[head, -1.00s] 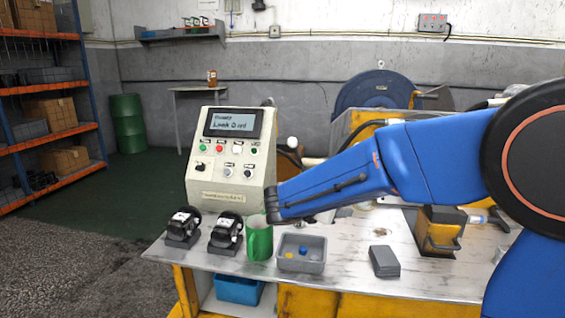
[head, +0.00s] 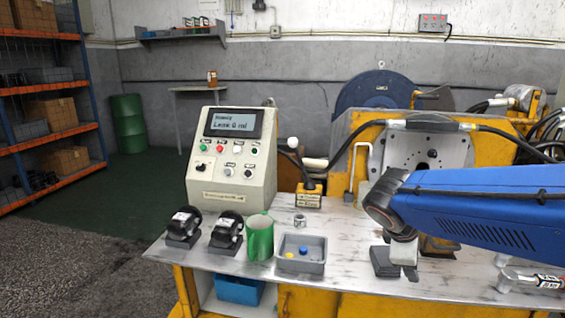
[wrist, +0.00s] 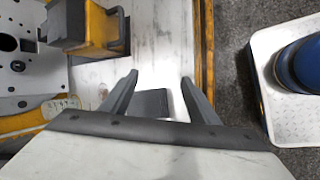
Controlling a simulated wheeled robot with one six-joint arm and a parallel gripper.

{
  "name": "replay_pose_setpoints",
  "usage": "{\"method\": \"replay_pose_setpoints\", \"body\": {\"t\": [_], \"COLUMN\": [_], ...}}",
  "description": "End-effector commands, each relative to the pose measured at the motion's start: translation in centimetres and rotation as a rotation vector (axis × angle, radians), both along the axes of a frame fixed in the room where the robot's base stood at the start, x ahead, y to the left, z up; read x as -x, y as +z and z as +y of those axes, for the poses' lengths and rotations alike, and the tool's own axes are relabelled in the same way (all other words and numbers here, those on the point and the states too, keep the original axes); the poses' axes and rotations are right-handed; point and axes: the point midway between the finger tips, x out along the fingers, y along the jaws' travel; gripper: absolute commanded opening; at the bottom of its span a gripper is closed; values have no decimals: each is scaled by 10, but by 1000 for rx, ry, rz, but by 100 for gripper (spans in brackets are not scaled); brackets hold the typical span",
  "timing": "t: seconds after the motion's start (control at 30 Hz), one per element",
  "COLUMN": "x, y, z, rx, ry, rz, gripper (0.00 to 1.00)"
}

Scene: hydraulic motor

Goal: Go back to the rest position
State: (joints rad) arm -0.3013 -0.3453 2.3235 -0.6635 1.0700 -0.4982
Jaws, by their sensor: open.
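My gripper (head: 398,258) points down over the right part of the workbench (head: 345,272), at the end of my blue arm. In the wrist view its two grey fingers (wrist: 160,90) stand wide apart with nothing held between them. A small dark grey block (head: 382,263) lies on the bench behind or below the fingers and is partly hidden. In the wrist view the block (wrist: 152,103) shows beyond the fingers, between them. I cannot tell how high the fingertips are above it.
Left of my gripper stand a grey tray (head: 302,267) with small caps, a green jug (head: 260,238), two black motors (head: 226,232) and a control console (head: 232,160). A yellow test stand (head: 356,135) rises behind. A tool (head: 530,282) lies at the right.

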Motion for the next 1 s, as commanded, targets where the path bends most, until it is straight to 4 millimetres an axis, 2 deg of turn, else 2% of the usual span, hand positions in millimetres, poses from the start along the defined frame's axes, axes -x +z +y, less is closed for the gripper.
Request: {"method": "replay_pose_setpoints", "body": {"t": [0.03,0.2,0.5,0.7,1.0], "x": [16,64,131,154,160], "y": [-1,-11,-26,-31,-33], "z": [-5,-8,7,19,24], "rx": [-58,-267,-625,-789,-842], "ry": [-64,-293,-686,-861,-918], "rz": [-27,-109,-251,-312,-327], "gripper": [55,55,55,55,55]}}
